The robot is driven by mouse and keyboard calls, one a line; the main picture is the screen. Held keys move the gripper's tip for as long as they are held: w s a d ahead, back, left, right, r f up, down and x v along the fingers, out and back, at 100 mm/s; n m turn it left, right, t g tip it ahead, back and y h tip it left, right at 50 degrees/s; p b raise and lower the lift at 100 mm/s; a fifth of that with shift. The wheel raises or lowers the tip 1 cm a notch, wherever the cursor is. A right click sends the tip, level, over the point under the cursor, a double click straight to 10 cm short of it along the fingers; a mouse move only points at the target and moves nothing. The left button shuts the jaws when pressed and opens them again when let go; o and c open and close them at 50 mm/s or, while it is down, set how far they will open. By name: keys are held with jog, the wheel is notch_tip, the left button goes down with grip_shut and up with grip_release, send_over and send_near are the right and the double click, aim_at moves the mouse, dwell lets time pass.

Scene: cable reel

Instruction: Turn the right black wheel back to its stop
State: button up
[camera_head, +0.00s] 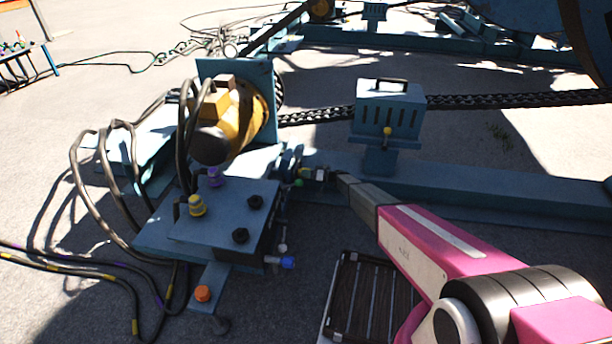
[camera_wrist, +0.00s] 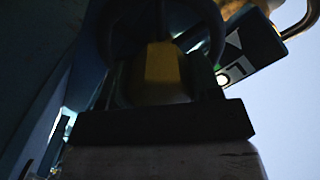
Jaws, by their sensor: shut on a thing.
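Two black wheels, one upper right (camera_head: 255,202) and one lower (camera_head: 240,236), sit on the blue-grey box's top. My gripper (camera_head: 326,176) reaches in from the right, beyond the box's right edge, apart from both of these wheels. It meets a small fitting with a yellow-green part (camera_head: 305,172) beside the blue beam. In the dark wrist view, my gripper (camera_wrist: 160,100) is shut on a dark round part (camera_wrist: 205,30) with a yellow piece (camera_wrist: 163,65) in its middle. I cannot tell whether this is a black wheel, nor its turn angle.
The box (camera_head: 215,228) also bears yellow and purple knobs. An orange knob (camera_head: 203,293) and a blue one (camera_head: 288,263) stick out low. A yellow motor (camera_head: 228,118) with black hoses stands behind. A slotted box (camera_head: 389,108) stands on the beam (camera_head: 480,190).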

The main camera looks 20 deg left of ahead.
jog(key=n, duration=0.6)
jog(key=shift+w+f, duration=0.1)
jog(key=n, duration=0.6)
jog(key=shift+w+n, duration=0.1)
jog(key=shift+n, duration=0.2)
dwell(0.3)
jog(key=o, duration=1.2)
jog(key=shift+d, duration=0.1)
jog(key=w+d, duration=0.1)
jog(key=d, duration=0.9)
jog(key=shift+d, duration=0.3)
